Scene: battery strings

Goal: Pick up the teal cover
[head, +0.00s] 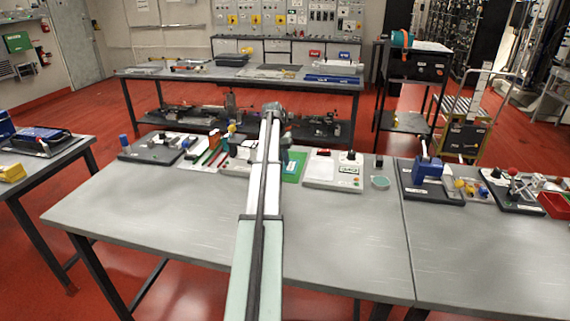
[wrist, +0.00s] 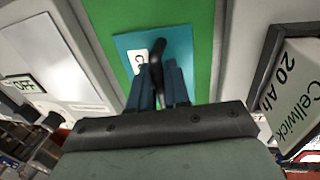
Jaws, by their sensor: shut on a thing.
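The teal cover (wrist: 128,45) is in the upper middle of the wrist view, against a green surface (wrist: 105,15). It has a white label with a letter like C and a dark upright handle (wrist: 158,50). My gripper (wrist: 160,72) has its fingers shut on the cover at this handle. I cannot tell whether the cover touches the green surface or is clear of it. In the head view my arm hides most of the cover and the fingers; the green surface (head: 294,166) shows just right of the arm.
A grey panel (head: 333,172) with a dark knob stands right of the green surface. Red and green strips (head: 211,152) lie left of my arm. The table's front (head: 150,215) is bare.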

